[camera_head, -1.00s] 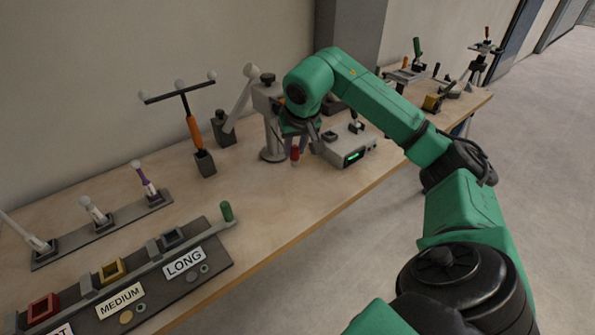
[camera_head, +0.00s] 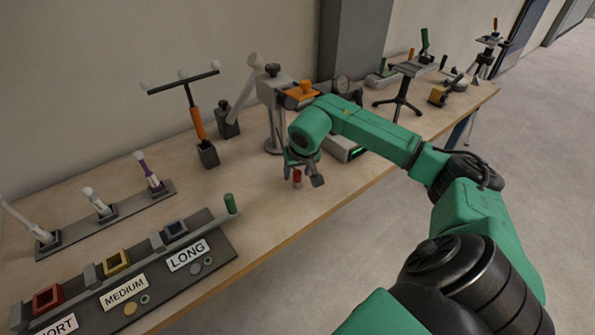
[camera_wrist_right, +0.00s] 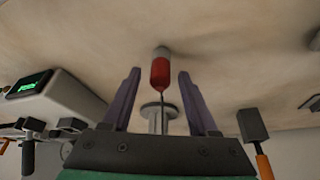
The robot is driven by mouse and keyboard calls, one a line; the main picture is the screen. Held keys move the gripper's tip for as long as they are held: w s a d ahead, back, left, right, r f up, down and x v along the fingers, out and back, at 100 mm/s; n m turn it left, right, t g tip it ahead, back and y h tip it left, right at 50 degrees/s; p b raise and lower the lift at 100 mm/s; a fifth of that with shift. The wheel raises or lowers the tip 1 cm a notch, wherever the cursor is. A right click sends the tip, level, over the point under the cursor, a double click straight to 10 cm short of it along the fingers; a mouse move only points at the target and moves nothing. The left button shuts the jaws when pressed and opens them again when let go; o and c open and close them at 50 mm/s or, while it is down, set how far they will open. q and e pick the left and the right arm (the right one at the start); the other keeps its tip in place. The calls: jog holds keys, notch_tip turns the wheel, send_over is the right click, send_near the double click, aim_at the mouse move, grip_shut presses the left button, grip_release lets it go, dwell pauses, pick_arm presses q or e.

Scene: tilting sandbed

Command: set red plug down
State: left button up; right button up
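The red plug (camera_head: 297,176) is small and red, at the table's middle, left of the box with the green display. In the right wrist view the plug (camera_wrist_right: 160,72) has a pale end and a thin dark pin or cord toward me. My right gripper (camera_head: 303,174) is around it in the head view. In the wrist view its two purple fingers (camera_wrist_right: 159,73) are spread, with clear gaps on both sides of the plug. I cannot tell whether the plug's pale end touches the table. My left gripper is not in view.
The display box (camera_head: 345,149) and a grey stand (camera_head: 275,118) are behind my right gripper. A T-topped tool (camera_head: 197,122) stands to the left. The rack labelled LONG and MEDIUM (camera_head: 220,247) is at front left. Bare table lies between.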

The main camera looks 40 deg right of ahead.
jog(key=shift+r, duration=0.3)
jog(key=v, duration=1.1)
jog(key=shift+r, duration=0.3)
jog(key=shift+s+a+f, duration=0.1)
jog(key=shift+s, duration=0.1)
